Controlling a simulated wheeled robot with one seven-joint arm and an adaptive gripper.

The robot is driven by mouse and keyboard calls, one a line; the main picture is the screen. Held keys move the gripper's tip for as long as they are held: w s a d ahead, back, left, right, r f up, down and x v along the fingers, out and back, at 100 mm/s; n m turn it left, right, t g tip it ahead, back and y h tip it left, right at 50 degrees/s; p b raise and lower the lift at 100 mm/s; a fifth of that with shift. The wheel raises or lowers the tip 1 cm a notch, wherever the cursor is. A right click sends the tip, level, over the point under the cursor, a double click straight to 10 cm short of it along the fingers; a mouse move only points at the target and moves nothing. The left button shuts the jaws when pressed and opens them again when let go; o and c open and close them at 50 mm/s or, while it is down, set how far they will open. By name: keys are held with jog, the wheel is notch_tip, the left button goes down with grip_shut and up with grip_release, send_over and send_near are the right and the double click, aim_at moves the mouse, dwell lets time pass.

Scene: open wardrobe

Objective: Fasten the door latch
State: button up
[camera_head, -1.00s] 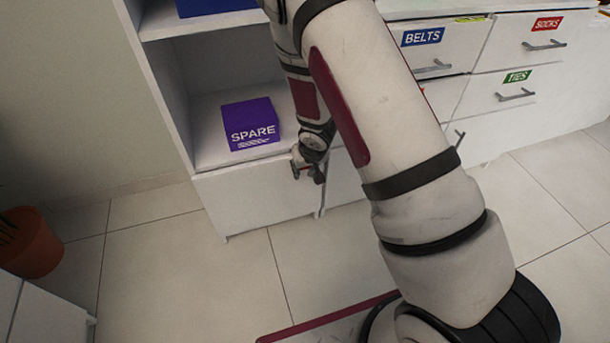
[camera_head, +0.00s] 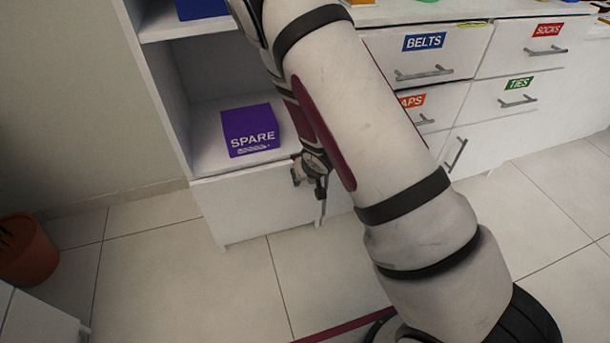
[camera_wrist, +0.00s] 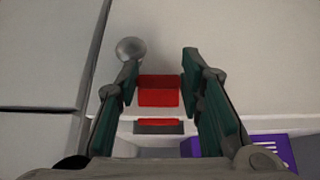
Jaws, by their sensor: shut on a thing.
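The red latch piece (camera_wrist: 158,92) sits between the two fingers of my gripper (camera_wrist: 160,75) in the wrist view, and my gripper is shut on it. A second, narrower red strip on a dark base (camera_wrist: 158,126) shows below it. A round metal knob (camera_wrist: 131,48) stands beside the left fingertip. In the head view my gripper (camera_head: 309,180) is at the top right corner of the white lower door (camera_head: 255,205), below the open shelf. The latch is hidden there by my gripper and arm.
A purple SPARE box (camera_head: 250,128) sits on the shelf just above the door. White drawers labelled BELTS (camera_head: 430,62), SOCKS and TIES, with bar handles, are at the right. A plant pot (camera_head: 26,250) stands at the far left. The tiled floor in front is clear.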

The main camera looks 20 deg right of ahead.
jog(key=shift+d, duration=0.25)
jog(key=o, duration=1.1)
jog(key=shift+a, duration=0.1)
jog(key=shift+r, duration=0.1)
jog(key=v, duration=1.1)
jog(key=shift+s+r, duration=0.3)
